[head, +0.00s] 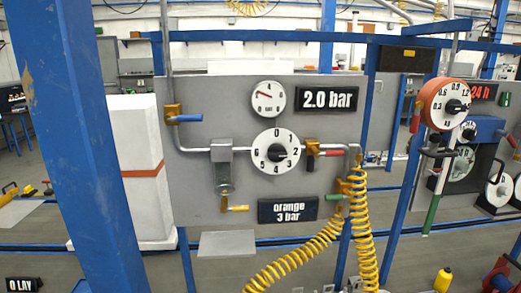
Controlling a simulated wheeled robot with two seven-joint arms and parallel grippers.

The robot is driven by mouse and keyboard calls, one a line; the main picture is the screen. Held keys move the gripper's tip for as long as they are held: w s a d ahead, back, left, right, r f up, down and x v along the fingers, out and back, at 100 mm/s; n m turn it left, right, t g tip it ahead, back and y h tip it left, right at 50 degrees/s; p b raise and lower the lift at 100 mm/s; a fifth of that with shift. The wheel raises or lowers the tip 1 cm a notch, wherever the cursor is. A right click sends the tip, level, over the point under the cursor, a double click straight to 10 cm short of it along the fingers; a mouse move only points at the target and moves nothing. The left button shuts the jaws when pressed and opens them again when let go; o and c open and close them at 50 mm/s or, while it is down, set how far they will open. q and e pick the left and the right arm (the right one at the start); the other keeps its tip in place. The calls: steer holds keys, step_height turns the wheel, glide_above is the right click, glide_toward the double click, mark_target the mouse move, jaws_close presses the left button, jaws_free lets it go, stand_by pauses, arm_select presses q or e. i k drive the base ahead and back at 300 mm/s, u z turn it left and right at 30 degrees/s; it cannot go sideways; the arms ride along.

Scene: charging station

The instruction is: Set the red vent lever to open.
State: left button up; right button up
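The red vent lever (332,153) is on the grey panel (220,90), just right of the large numbered dial (276,152). It lies about level, pointing right from its valve body (312,147), along the metal pipe. I cannot tell from its look alone which setting this is. Neither of my grippers shows in the head view, so nothing is seen touching the lever.
The panel also carries a blue lever (188,118), a yellow lever (237,209), a green lever (335,197) and a gauge (268,99). Coiled yellow hose (367,245) hangs at lower right. A blue post (75,130) stands at left.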

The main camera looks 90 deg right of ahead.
mark_target(334, 153)
steer(key=u, duration=0.15)
steer(key=k, duration=1.1)
steer(key=z, duration=1.15)
